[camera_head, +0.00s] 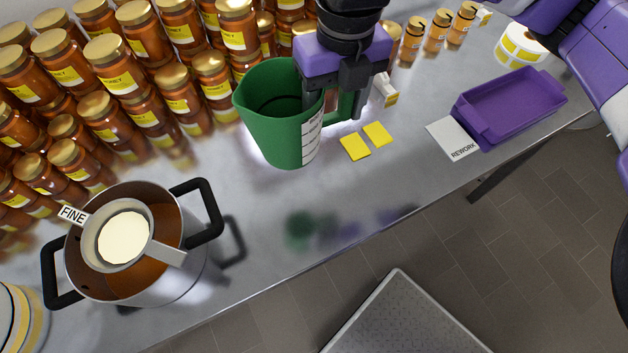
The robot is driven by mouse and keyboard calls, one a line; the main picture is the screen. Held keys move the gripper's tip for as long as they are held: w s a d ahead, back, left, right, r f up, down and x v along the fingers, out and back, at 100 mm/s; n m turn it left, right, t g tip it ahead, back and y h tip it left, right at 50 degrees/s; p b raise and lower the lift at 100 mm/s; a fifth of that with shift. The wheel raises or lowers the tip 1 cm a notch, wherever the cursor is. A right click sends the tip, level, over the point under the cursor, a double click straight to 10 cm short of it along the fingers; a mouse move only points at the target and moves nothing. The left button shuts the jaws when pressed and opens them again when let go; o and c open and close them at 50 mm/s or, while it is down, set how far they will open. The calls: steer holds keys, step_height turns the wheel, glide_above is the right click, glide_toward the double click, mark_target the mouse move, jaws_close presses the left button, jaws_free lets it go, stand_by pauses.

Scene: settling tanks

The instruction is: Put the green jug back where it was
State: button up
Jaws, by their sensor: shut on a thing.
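The green jug (273,123) is upright near the upper middle of the metal table, with its open mouth facing up. A white label is on its right side. My gripper (335,108) is at the jug's right side, pointing down, and is shut on the jug near its rim and handle. The jug appears to be above the tabletop, with a blurred green reflection lower on the metal. The inside of the jug is dark, and I cannot tell whether it holds anything.
Stacked honey jars (145,105) fill the back left. A steel pot (165,285) with black handles and a strainer marked FINE stands front left. Yellow labels (355,146), a REWORK card (452,138), a purple tray (510,105) and a label roll (522,45) lie right. Bare table (330,205) is in front.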

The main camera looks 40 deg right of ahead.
steer(key=shift+a+n, duration=0.1)
steer(key=shift+n, duration=0.2)
steer(key=shift+f, duration=0.2)
step_height(320, 180, down, 20)
steer(key=shift+r+p, duration=0.25)
steer(key=shift+p, duration=0.1)
steer(key=shift+f, duration=0.25)
steer(key=o, duration=1.7)
steer(key=shift+r, duration=0.2)
step_height(320, 180, up, 12)
steer(key=shift+r, duration=0.1)
